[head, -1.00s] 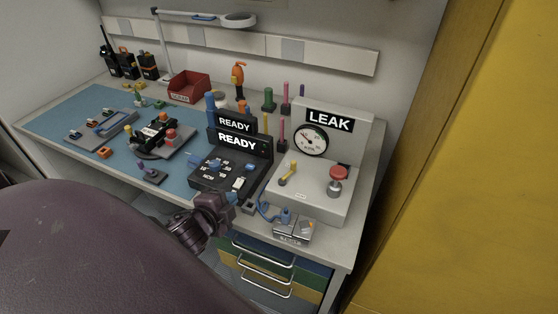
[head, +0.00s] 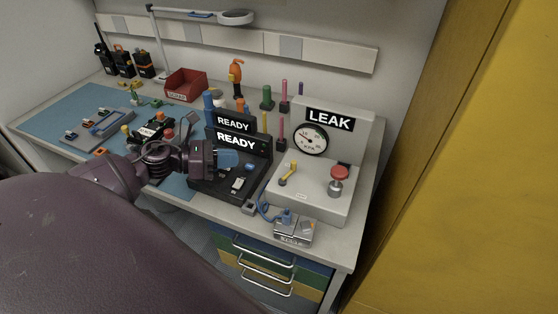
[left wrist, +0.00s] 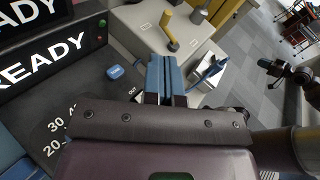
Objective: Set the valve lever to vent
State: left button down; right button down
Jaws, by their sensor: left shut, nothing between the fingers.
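The valve lever (head: 288,173) is a yellow handle on top of the grey leak tester (head: 312,190), left of its red knob (head: 339,173). The tester's sign reads LEAK above a round gauge (head: 310,139). My left gripper (head: 228,160) is shut and empty over the black READY device (head: 218,190), left of the lever and apart from it. In the left wrist view the blue fingers (left wrist: 166,78) are together, with the yellow lever (left wrist: 168,27) beyond them. The lever's position label is too small to read. My right gripper is not in view.
A small metal box (head: 293,231) with a blue hose stands at the bench's front edge. Pink and green tools (head: 283,106) stand behind the devices. A red bin (head: 185,85) is at the back. A yellow cabinet (head: 470,170) closes off the right side.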

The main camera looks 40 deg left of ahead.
aim_at(288, 173)
pick_arm(q)
jog(key=m+g, duration=0.1)
jog(key=a+m+g, duration=0.1)
jog(key=m, duration=0.1)
jog(key=shift+s+a, duration=0.1)
jog(key=shift+s, duration=0.1)
jog(key=shift+f, duration=0.1)
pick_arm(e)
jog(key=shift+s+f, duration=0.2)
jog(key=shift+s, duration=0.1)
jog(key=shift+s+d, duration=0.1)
